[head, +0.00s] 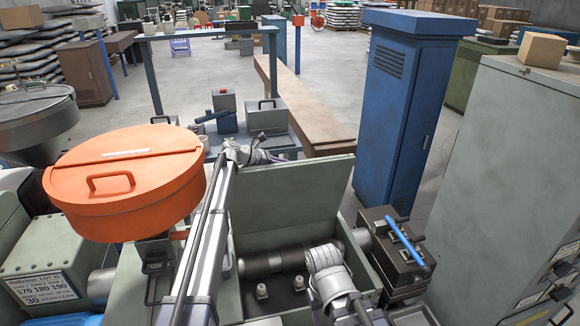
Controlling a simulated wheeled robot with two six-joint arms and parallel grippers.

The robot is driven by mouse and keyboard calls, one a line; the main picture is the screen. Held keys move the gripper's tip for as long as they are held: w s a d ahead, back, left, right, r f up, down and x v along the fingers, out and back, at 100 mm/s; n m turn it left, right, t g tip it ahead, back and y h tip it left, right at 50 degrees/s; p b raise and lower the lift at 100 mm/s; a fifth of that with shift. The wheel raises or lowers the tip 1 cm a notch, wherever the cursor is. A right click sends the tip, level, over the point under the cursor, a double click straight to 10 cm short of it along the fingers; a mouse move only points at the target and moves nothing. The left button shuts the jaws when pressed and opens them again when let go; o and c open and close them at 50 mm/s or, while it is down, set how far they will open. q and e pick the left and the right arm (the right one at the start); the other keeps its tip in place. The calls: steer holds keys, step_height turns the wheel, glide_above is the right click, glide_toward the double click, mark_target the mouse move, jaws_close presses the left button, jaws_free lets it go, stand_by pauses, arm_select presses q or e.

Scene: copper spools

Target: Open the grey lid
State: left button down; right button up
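The grey lid (305,190) is a flat grey-green panel. It stands raised at the back of an open grey-green box (233,292), whose dark inside shows. My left arm reaches in from the lower left, and my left gripper (268,153) is at the lid's upper left corner. It is small and dark here; whether it touches the lid or how far its fingers are apart cannot be made out. My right arm shows over the box's right part, but its gripper cannot be seen.
A dark roller (275,262) and small pale fittings (262,291) are inside the box. An orange round drum (130,180) stands left of my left arm. A dark block with a blue bar (405,243) sits at right. A blue cabinet (395,110) stands behind.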

arm_select(q)
steer(key=c, duration=0.8)
jaws_free()
steer(key=shift+c, duration=0.2)
steer(key=shift+r, duration=0.1)
step_height(320, 180, up, 10)
steer(key=p, duration=1)
